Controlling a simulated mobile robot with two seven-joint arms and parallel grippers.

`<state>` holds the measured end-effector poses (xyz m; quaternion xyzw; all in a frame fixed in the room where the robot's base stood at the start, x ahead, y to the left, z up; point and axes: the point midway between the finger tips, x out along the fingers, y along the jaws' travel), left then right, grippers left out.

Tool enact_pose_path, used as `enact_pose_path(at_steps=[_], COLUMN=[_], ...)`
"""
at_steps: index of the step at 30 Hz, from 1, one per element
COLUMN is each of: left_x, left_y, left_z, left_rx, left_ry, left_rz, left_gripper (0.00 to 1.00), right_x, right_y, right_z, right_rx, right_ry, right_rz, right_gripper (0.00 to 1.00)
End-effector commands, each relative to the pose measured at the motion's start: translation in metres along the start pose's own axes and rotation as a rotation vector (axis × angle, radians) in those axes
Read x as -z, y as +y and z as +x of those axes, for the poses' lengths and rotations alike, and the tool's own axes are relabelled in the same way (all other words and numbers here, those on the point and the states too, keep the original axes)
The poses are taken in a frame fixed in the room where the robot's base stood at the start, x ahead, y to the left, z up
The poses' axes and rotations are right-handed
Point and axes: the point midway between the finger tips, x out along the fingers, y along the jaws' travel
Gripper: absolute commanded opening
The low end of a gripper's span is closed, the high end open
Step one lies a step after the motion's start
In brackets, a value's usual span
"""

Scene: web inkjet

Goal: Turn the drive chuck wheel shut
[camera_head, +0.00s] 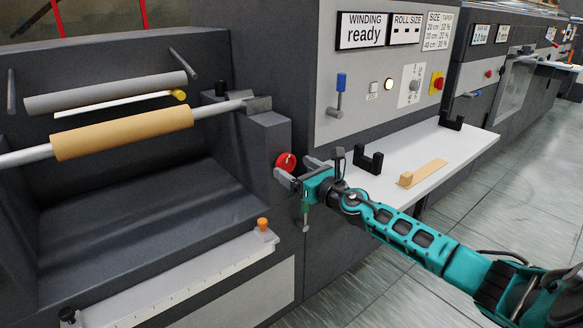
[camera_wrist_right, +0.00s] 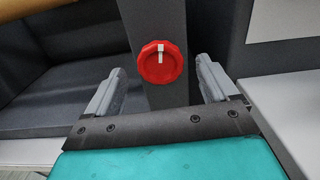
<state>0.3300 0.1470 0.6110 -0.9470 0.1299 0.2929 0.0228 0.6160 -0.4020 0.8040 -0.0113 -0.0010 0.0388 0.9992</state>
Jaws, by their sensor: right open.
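The drive chuck wheel looks to be the red knob (camera_head: 286,161) on the dark front of the machine's right side post. In the right wrist view the red wheel (camera_wrist_right: 160,62) has a scalloped rim and a white mark pointing up. My right gripper (camera_head: 294,170) is at the wheel in the head view. In the right wrist view its two grey fingers (camera_wrist_right: 160,80) are spread wide, one on each side of the wheel, with gaps to both. It holds nothing. Whether the fingertips reach the wheel's depth is unclear. My left gripper is not in view.
A tan roll (camera_head: 122,133) sits on a shaft (camera_head: 222,109) whose end rests at the side post. A grey roller (camera_head: 105,93) is behind it. A white shelf (camera_head: 440,147) with black cradles (camera_head: 368,161) and a wooden wedge (camera_head: 422,173) lies right. Panels read "WINDING ready" (camera_head: 366,30).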

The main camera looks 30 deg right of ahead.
Motion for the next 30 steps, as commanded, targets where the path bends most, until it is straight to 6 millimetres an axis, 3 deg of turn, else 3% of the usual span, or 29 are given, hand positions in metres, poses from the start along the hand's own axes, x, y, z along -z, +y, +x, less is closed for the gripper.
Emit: enact_pose_path(at_steps=[7,18,30], left_x=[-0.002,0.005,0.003], left_y=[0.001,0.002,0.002], left_z=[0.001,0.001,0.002], left_rx=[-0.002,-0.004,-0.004], left_ry=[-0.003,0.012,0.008], left_rz=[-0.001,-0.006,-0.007], left_gripper=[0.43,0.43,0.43], right_x=[0.001,0.001,0.000], right_y=[0.000,0.000,0.000], right_z=[0.020,0.023,0.023], right_rx=[0.000,-0.001,-0.001], right_ry=[0.000,0.001,0.000], right_rz=[0.001,0.001,0.001], right_gripper=[0.87,0.86,0.48])
